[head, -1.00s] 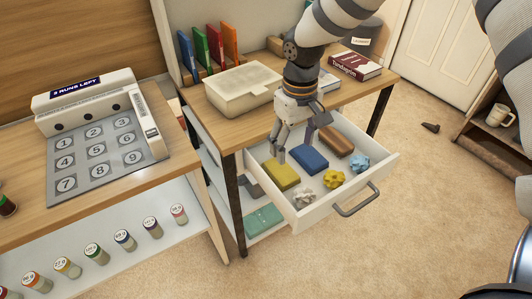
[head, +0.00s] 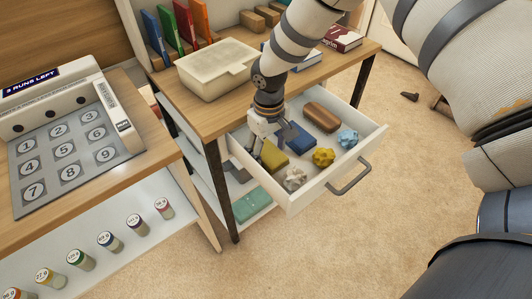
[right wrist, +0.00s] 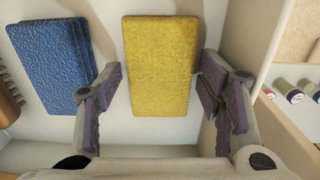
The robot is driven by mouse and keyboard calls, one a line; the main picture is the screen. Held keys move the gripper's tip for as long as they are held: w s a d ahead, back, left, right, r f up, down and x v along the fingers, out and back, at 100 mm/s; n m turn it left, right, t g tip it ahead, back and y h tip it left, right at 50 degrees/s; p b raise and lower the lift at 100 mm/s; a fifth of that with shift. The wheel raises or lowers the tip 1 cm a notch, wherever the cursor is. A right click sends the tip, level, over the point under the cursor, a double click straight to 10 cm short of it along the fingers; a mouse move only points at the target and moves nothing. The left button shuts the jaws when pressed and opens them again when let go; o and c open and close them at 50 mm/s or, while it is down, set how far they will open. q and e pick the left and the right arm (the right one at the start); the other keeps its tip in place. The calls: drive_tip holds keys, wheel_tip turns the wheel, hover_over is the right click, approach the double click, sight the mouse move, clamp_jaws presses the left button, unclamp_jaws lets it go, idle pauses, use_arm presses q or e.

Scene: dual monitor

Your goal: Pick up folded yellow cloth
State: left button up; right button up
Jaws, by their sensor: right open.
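The folded yellow cloth (head: 274,156) lies flat in the open white drawer (head: 325,181), near its left wall. In the right wrist view the yellow cloth (right wrist: 160,65) lies lengthwise ahead of and between the fingers. My right gripper (head: 268,146) is open and reaches down into the drawer at the cloth. In the right wrist view its purple-padded fingers (right wrist: 164,100) stand either side of the cloth's near part, with gaps, nothing held. My left gripper does not show.
A folded blue cloth (head: 299,136) lies to the right of the yellow one. A beige box (head: 215,70) stands on the desk above.

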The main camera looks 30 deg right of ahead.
sight(267, 152)
drive_tip(key=shift+r, duration=0.1)
drive_tip(key=shift+c, duration=0.3)
drive_tip(key=c, duration=0.6)
